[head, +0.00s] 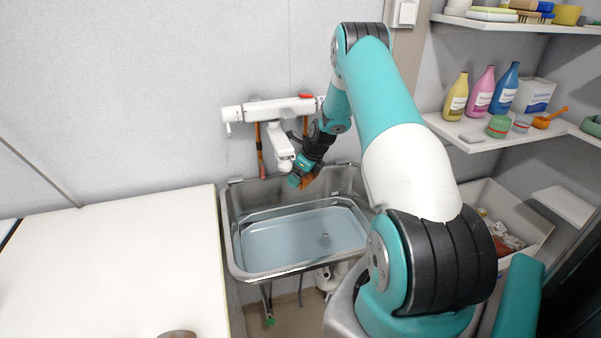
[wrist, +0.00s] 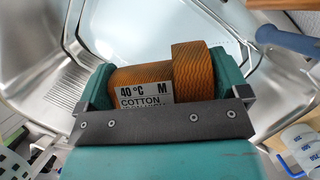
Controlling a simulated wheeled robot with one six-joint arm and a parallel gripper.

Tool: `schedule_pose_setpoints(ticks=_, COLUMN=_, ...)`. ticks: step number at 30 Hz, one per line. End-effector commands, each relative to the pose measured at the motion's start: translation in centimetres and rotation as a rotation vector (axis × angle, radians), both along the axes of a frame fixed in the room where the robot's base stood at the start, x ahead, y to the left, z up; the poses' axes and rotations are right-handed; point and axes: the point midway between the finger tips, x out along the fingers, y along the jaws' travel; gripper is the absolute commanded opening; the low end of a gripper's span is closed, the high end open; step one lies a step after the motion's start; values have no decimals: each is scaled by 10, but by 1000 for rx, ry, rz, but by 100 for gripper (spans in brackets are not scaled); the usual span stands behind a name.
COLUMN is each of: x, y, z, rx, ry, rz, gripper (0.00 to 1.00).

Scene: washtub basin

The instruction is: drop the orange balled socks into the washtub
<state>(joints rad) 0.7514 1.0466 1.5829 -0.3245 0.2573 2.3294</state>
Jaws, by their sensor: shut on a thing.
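The orange balled socks (wrist: 190,75) show in the wrist view, with a white label reading 40°C, M and COTTON. My gripper (wrist: 155,85) is shut on them, with a teal finger on either side. In the head view my gripper (head: 304,175) is above the back of the washtub, and a little of the orange socks (head: 311,176) shows at it. The washtub (head: 232,235) is a steel basin holding pale blue water (head: 300,240). In the wrist view the steel tub (wrist: 50,75) lies beneath and beyond the socks.
A white wall tap (head: 283,145) hangs close to the left of my gripper. A white counter (head: 110,260) is left of the tub. Shelves with bottles (head: 480,92) stand at the right, above a grey bin (head: 525,215). The space over the tub's front is clear.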

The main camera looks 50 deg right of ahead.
Motion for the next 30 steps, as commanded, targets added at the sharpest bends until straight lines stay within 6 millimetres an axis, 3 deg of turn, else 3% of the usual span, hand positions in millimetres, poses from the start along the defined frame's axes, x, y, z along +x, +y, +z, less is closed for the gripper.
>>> schedule_pose_setpoints(ticks=1, x=0, y=0, z=-12, rx=0, ry=0, rz=0, gripper=70)
schedule_pose_setpoints(ticks=7, x=1, y=1, z=-35, rx=0, ry=0, rz=2, gripper=70)
schedule_pose_setpoints(ticks=18, x=1, y=1, z=-40, rx=-1, ry=0, rz=2, gripper=70)
schedule_pose_setpoints(ticks=19, x=1, y=1, z=-40, rx=-1, ry=0, rz=2, gripper=98)
schedule_pose_setpoints(ticks=26, x=0, y=1, z=-39, rx=0, ry=0, rz=2, gripper=100)
schedule_pose_setpoints(ticks=30, x=-3, y=-1, z=-30, rx=-1, ry=-1, rz=1, gripper=100)
